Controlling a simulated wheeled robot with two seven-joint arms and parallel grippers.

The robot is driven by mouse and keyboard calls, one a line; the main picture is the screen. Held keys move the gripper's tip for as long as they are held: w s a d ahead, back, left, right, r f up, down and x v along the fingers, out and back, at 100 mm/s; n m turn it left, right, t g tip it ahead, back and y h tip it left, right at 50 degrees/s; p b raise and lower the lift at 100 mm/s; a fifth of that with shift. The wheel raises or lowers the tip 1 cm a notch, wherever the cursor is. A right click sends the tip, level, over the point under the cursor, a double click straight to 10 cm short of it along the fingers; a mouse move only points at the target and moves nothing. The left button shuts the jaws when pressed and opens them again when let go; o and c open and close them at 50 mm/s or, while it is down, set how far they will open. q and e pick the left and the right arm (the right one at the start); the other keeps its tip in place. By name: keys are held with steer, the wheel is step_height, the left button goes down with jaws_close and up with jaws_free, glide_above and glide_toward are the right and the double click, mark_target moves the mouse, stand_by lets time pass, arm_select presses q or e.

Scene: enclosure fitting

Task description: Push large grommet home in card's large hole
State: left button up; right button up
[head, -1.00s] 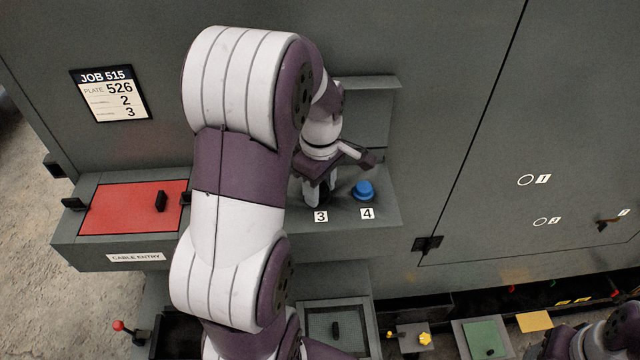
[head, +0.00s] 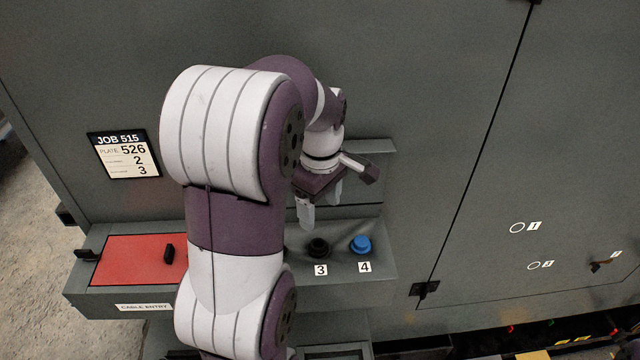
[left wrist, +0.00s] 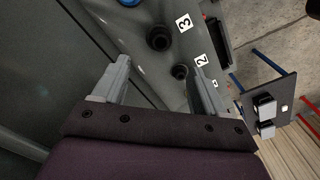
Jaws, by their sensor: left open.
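The job card (head: 124,154) on the cabinet wall reads JOB 515, plate 526, with 2 and 3 on the lines below. On the cable entry shelf, a black round grommet (head: 318,247) is at label 3 and a blue one (head: 361,245) at label 4. In the left wrist view, the black grommet (left wrist: 158,38) at label 3 shows a dark centre; a smaller dark round fitting (left wrist: 180,72) is at label 2. How deep they sit is unclear. My left gripper (head: 321,205) is open and empty, above and apart from the label 3 grommet. My right gripper is out of view.
A red panel (head: 130,262) with a black handle lies at the shelf's left. A cabinet door (head: 500,170) with marks 1 and 2 is at right. My left arm hides the shelf's middle in the head view.

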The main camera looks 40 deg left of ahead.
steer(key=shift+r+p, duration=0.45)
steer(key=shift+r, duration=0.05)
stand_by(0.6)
